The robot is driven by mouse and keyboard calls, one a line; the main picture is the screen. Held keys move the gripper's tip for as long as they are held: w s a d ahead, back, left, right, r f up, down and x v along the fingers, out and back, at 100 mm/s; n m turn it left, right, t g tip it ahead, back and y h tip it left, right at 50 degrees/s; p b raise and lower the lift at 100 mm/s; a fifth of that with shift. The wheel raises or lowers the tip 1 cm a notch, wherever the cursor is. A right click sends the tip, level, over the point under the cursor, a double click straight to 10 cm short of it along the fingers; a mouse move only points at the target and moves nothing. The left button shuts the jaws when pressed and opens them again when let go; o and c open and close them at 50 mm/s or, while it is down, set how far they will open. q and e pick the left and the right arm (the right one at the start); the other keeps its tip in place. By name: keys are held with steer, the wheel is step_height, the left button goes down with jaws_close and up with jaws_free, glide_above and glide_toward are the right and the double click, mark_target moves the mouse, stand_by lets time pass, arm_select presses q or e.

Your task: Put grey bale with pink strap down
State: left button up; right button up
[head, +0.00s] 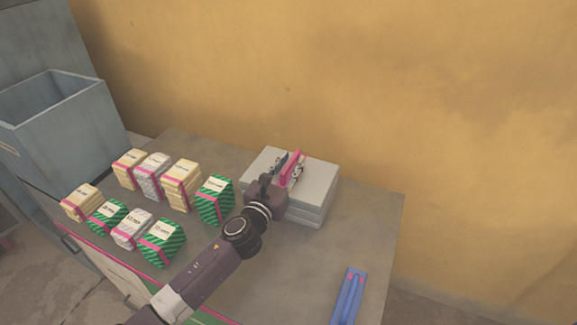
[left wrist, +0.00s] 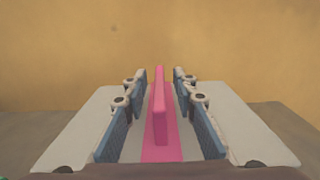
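The grey bale (head: 320,180) is a wide, light grey stack of slabs at the back of the table in the head view. It appears to rest flat on the tabletop. Its pink strap (left wrist: 159,110) has a raised upright ridge along the middle of the top. My left gripper (head: 288,167) is over the bale top, with its fingers on either side of the ridge. In the left wrist view the blue finger pads stand apart from the ridge, with a gap on both sides. My arm hides part of the bale's near left side. My right gripper is out of view.
Several small strapped bundles, cream, white and green-striped, stand on the left half of the table (head: 340,235). A green bundle (head: 213,200) is close to my left wrist. Blue bars (head: 349,296) lie at the front right. A grey-blue bin (head: 75,125) stands at left.

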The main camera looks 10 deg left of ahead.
arm_select(q)
steer(key=s, duration=0.3)
steer(key=s+a, duration=0.1)
steer(key=s, duration=0.3)
steer(key=s+a+b, duration=0.1)
steer(key=s, duration=0.3)
steer(key=shift+a, duration=0.1)
steer(key=shift+s, duration=0.4)
steer(key=shift+r, duration=0.15)
